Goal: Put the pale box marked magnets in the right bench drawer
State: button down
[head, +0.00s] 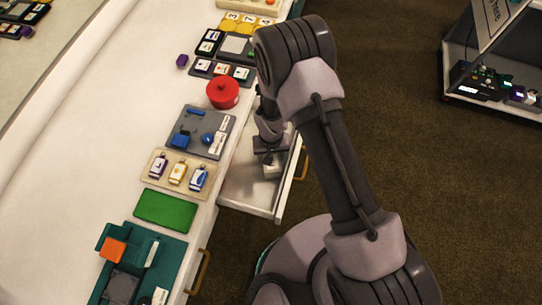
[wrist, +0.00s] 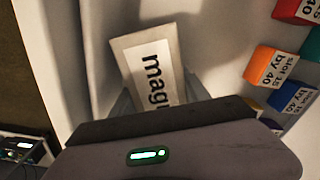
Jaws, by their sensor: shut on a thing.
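The pale box marked magnets (wrist: 146,62) is between the fingers of my gripper (wrist: 160,92) in the wrist view. Its white label shows "magn" and the rest is hidden by my gripper. In the head view my gripper (head: 268,156) is over the open bench drawer (head: 240,192), shut on the box (head: 271,171), which shows as a small pale patch low between the drawer's walls. I cannot tell whether the box touches the drawer floor.
Another drawer handle (head: 198,272) shows on the bench front, its drawer closed. On the bench are a red pot (head: 222,92), a grey tray (head: 208,151), a tray of bottles (head: 159,180) and a green mat (head: 165,210). Coloured labelled blocks (wrist: 274,66) lie right in the wrist view.

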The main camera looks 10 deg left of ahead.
jog(key=c, duration=1)
grip_release()
jog(key=shift+f, duration=0.15)
jog(key=o, duration=0.5)
